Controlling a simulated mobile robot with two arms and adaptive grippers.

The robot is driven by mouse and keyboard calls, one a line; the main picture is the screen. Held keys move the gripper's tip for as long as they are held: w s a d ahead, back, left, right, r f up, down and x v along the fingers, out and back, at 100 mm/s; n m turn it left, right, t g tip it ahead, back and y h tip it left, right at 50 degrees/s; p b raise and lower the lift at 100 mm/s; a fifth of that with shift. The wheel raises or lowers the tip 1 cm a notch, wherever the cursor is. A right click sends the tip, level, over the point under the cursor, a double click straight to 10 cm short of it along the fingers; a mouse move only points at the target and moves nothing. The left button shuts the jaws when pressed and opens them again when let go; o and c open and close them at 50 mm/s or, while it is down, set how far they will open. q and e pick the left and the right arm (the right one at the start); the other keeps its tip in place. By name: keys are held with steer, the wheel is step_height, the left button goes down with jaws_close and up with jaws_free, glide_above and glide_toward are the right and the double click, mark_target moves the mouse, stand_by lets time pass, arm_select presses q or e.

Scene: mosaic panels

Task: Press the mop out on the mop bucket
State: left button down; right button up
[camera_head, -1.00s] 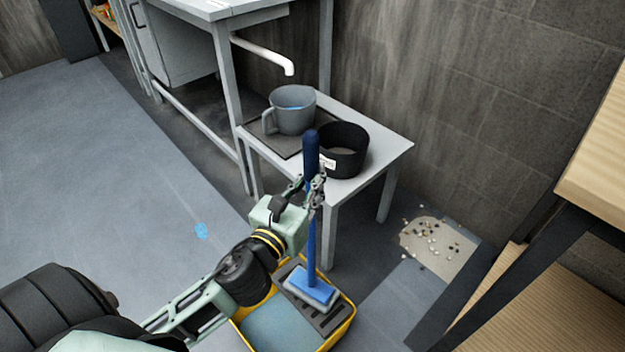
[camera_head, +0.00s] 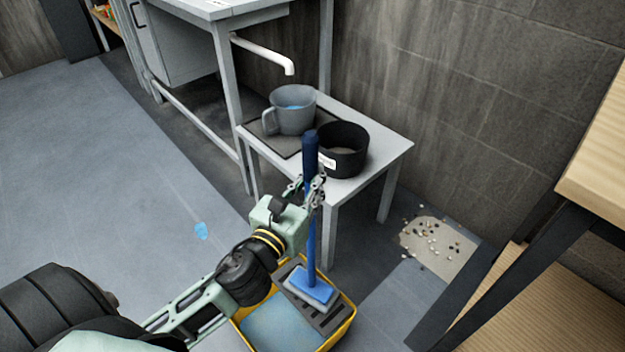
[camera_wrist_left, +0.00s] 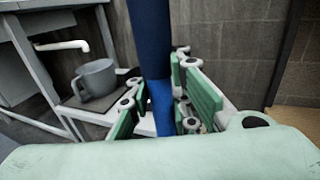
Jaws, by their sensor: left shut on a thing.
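The mop has a dark blue upper handle (camera_head: 311,158), a brighter blue shaft and a flat blue head (camera_head: 312,290) with a pale underside. It stands nearly upright. My left gripper (camera_head: 314,190) is shut around the handle below its dark grip; in the left wrist view the handle (camera_wrist_left: 150,40) runs between the green finger pads. The yellow mop bucket (camera_head: 346,327) stands on the floor below, with blue water (camera_head: 280,325) and a dark slotted press plate (camera_head: 332,320). The mop head is at the plate; whether it touches is hard to tell. My right gripper is out of view.
Behind the mop, a low grey table (camera_head: 385,150) holds a grey jug (camera_head: 291,110) under a white spout (camera_head: 275,54) and a black round container (camera_head: 342,150). Pebbles (camera_head: 432,240) lie on a pale floor patch. A wooden-topped table (camera_head: 600,160) stands at right.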

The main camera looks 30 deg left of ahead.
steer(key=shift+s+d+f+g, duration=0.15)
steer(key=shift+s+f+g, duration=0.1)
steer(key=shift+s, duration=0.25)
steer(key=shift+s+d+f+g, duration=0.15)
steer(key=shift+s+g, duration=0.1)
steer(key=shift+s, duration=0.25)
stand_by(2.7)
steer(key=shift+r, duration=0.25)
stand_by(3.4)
